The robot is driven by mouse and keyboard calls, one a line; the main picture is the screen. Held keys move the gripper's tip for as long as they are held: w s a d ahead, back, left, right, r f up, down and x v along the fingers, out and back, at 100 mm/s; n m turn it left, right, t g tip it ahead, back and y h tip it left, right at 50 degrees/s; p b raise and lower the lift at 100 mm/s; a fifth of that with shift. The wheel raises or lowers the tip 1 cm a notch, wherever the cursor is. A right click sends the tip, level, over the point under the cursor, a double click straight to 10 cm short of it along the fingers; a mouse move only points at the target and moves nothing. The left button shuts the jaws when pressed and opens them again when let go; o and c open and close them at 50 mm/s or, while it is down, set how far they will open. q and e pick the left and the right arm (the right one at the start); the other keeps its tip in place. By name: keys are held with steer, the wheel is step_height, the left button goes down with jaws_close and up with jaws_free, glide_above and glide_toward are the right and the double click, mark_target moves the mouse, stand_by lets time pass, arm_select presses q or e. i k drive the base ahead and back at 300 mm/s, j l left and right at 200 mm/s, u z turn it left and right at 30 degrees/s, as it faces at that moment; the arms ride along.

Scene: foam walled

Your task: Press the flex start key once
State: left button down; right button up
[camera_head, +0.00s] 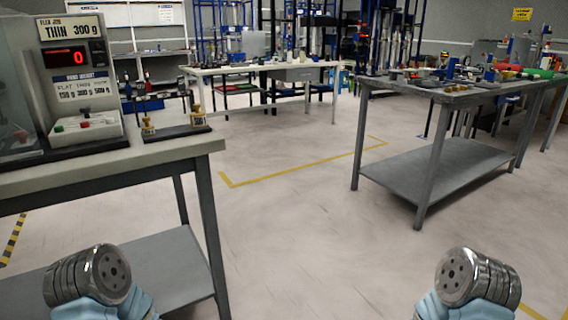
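A testing machine (75,80) stands on the bench at the left edge. Its top card reads "FLEX JOB" and "THIN 300 g", and its red display (66,57) shows 0. A light key box (86,132) at its foot carries small keys, including a green one (58,129) and a red one (84,124); the key lettering is too small to read, so I cannot tell which is flex start. Two of my arm parts with round metal ends show at the bottom left and bottom right, well apart from the machine. No gripper fingers are visible.
Brass weights (196,116) stand on a dark base beside the machine, near the left bench's (130,163) right end. A cluttered grey table (440,95) stands at right, another table (240,70) behind. The floor (300,220) between them is clear, with yellow tape.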

mark_target(58, 129)
steer(key=u, duration=1.3)
